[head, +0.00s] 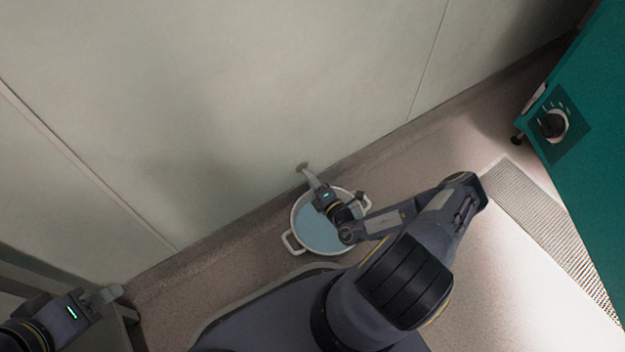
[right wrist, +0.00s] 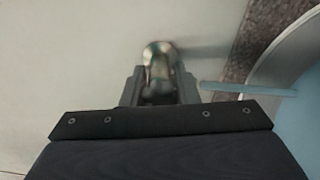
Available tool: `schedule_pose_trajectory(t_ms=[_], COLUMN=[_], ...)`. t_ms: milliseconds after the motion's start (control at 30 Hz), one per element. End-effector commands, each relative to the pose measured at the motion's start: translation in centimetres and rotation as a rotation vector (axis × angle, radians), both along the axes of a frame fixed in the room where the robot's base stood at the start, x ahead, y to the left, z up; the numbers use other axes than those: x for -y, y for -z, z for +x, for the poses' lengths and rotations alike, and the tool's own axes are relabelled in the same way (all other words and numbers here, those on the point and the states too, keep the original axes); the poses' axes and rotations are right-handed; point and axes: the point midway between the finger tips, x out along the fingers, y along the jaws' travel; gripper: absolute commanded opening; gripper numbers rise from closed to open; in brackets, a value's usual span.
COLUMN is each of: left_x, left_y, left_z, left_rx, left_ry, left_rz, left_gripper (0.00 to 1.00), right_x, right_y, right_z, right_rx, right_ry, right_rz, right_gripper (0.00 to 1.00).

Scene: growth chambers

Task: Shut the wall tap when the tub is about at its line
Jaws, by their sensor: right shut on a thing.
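The wall tap (head: 302,168) is a small metal fitting on the pale wall. My right gripper (head: 309,178) is at it in the head view; in the right wrist view its two fingers are shut on the metal tap (right wrist: 158,62). A pale blue stream (right wrist: 245,89) runs from beside the fingers toward the tub. The white tub (head: 293,220) with side handles stands on the floor below and holds light blue water (head: 315,228). My right arm hides part of it, and I cannot make out its line. My left gripper (head: 104,296) is far left, away from both; its opening is unclear.
The wall runs close behind the tub. Floor left of the tub is clear.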

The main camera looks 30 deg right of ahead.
Motion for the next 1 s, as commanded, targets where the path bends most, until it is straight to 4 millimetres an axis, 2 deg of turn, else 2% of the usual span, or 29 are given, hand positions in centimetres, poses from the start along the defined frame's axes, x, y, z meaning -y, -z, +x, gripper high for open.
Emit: schedule_pose_trajectory(t_ms=[400, 933, 967, 1000], left_x=[0.00, 0.00, 0.00, 0.00], left_y=[0.10, 0.11, 0.11, 0.11], left_z=[0.00, 0.00, 0.00, 0.00], left_rx=[0.000, 0.000, 0.000, 0.000], left_ry=[0.000, 0.000, 0.000, 0.000], left_rz=[0.000, 0.000, 0.000, 0.000], left_gripper=[0.36, 0.36, 0.36, 0.36], right_x=[-0.03, -0.02, -0.03, -0.02], right_y=[0.10, 0.12, 0.12, 0.11], right_z=[-0.07, -0.09, -0.09, -0.08], right_rx=[-0.016, -0.019, -0.019, -0.019], right_ry=[-0.001, 0.000, 0.000, 0.000], right_rz=[0.180, 0.205, 0.205, 0.205], right_gripper=[0.05, 0.05, 0.29, 0.34])
